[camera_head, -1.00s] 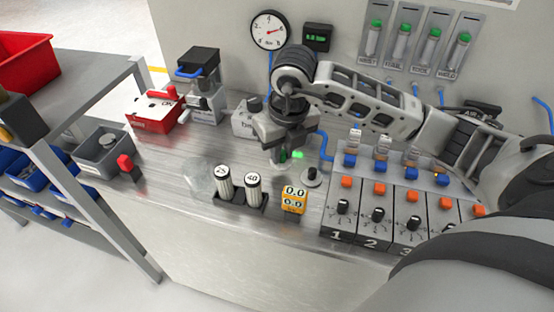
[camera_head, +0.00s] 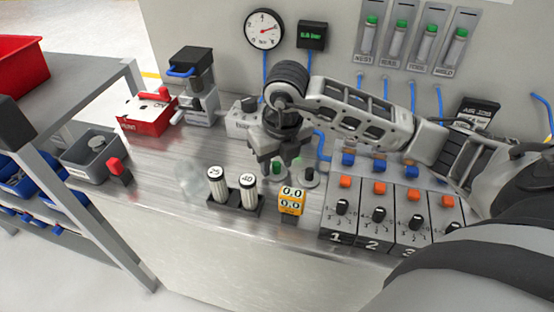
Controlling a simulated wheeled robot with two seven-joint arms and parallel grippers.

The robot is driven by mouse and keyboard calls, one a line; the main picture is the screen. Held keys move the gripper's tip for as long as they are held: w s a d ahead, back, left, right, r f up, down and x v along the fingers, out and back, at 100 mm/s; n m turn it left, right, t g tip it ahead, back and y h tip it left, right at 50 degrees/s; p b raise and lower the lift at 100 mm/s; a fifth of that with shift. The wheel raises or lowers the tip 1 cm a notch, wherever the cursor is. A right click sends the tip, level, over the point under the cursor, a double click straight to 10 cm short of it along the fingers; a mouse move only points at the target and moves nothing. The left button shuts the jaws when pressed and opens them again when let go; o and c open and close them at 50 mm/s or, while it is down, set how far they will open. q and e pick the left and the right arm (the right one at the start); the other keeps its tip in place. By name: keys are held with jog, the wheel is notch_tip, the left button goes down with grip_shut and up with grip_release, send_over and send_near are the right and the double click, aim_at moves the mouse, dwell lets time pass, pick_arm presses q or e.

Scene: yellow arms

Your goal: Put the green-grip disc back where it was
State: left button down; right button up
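The green-grip disc (camera_head: 276,169) is low on the bench, just below my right gripper (camera_head: 281,160); only its green grip and part of a pale base show. My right gripper points down over it from behind, with its fingertips close to the grip. The fingers are small and partly hidden, so I cannot tell whether they touch or hold it. A disc with a black grip (camera_head: 308,177) stands just to the right. My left gripper is not in view.
Two white cylinders marked 25 (camera_head: 217,185) and 40 (camera_head: 248,189) stand in a dark holder. A yellow display (camera_head: 291,199) is beside them, and a clear glass-like object (camera_head: 190,180) to the left. Numbered dial modules (camera_head: 377,222) fill the right. A red box (camera_head: 147,115) is farther back.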

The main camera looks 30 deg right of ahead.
aim_at(281, 177)
jog(key=shift+r, duration=0.45)
notch_tip(281, 177, up, 11)
jog(key=s, duration=0.1)
jog(key=shift+s, duration=0.4)
